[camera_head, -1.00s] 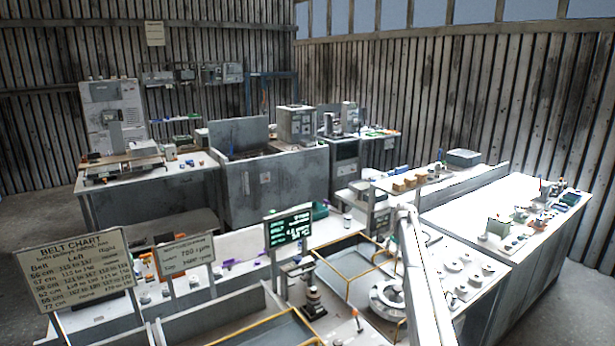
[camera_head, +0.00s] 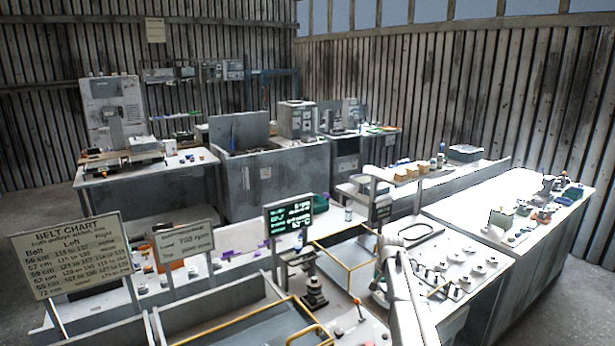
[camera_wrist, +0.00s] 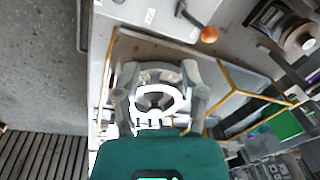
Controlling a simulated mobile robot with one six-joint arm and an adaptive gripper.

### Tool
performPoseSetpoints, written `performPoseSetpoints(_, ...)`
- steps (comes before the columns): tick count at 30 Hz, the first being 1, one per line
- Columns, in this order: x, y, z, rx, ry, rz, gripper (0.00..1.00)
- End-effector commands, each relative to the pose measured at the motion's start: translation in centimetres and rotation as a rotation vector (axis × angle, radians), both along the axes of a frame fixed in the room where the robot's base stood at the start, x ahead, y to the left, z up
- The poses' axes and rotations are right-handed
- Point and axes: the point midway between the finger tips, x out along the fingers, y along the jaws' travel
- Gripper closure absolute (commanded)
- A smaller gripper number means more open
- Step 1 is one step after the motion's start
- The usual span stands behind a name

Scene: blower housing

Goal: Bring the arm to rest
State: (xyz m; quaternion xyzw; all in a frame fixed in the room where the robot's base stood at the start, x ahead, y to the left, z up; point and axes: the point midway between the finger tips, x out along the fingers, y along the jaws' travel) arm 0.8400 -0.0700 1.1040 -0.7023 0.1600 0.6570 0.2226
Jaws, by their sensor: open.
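My gripper (camera_wrist: 160,76) shows in the wrist view with its two grey fingers apart, beyond the teal wrist body. A pale ring-shaped part (camera_wrist: 160,98) appears between the fingers; I cannot tell its height or whether anything touches it. A yellow-edged tray (camera_wrist: 235,68) lies around and behind the fingers in that view. In the head view my white arm (camera_head: 407,300) rises at the lower right over the near bench. The gripper's fingertips cannot be made out there.
A yellow-railed bay (camera_head: 345,262) and a dark display (camera_head: 289,217) stand left of my arm. A belt chart (camera_head: 70,255) and a smaller sign (camera_head: 183,239) are farther left. Fittings on a pale plate (camera_head: 460,264) lie to the right. The orange-knobbed lever (camera_wrist: 209,34) stands near the gripper's view.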

Motion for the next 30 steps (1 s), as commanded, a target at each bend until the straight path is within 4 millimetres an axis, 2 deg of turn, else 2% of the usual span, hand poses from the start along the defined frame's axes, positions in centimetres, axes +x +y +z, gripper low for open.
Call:
performPoseSetpoints(1, -3.4, 0.9, -1.1, -0.008, 0.004, 0.039, 0.46)
performPoseSetpoints(3, -6.5, 1.8, -1.8, -0.019, 0.011, 0.095, 0.46)
performPoseSetpoints(12, -19.5, 5.1, -4.9, -0.059, 0.038, 0.333, 0.46)
performPoseSetpoints(15, -23.5, 5.9, -5.8, -0.07, 0.047, 0.406, 0.46)
performPoseSetpoints(18, -26.6, 6.4, -6.5, -0.08, 0.055, 0.468, 0.46)
performPoseSetpoints(21, -28.8, 6.8, -6.9, -0.087, 0.06, 0.512, 0.46)
performPoseSetpoints(24, -30.0, 6.9, -7.1, -0.09, 0.065, 0.538, 0.46)
performPoseSetpoints(30, -30.3, 7.0, -7.1, -0.091, 0.067, 0.551, 0.46)
